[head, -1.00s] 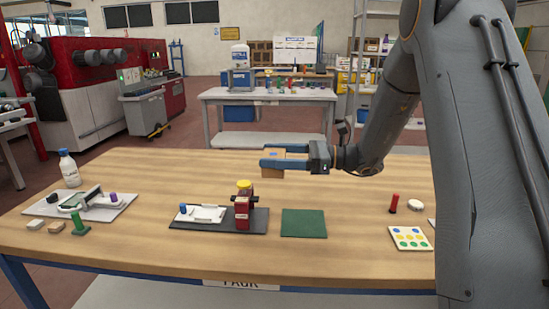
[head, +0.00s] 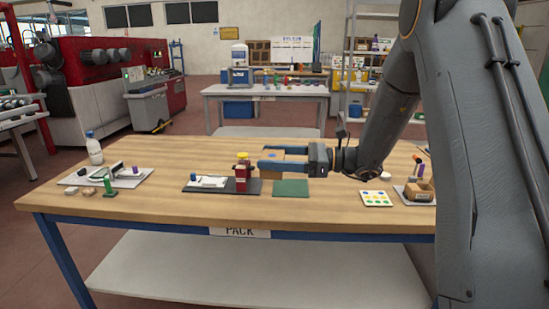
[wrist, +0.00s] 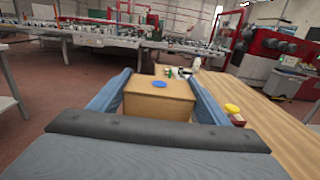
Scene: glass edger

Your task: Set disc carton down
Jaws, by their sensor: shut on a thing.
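The disc carton is a brown box with a blue disc on top. In the wrist view the carton (wrist: 160,98) sits between the two blue fingers of my gripper (wrist: 160,92), which is shut on it. In the head view the carton (head: 291,154) shows partly behind my gripper (head: 285,160). It appears to be held above the far part of the wooden table (head: 150,215), behind a green mat (head: 291,188); the gap under it is hard to judge.
A white bottle (head: 94,148) stands at the left.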

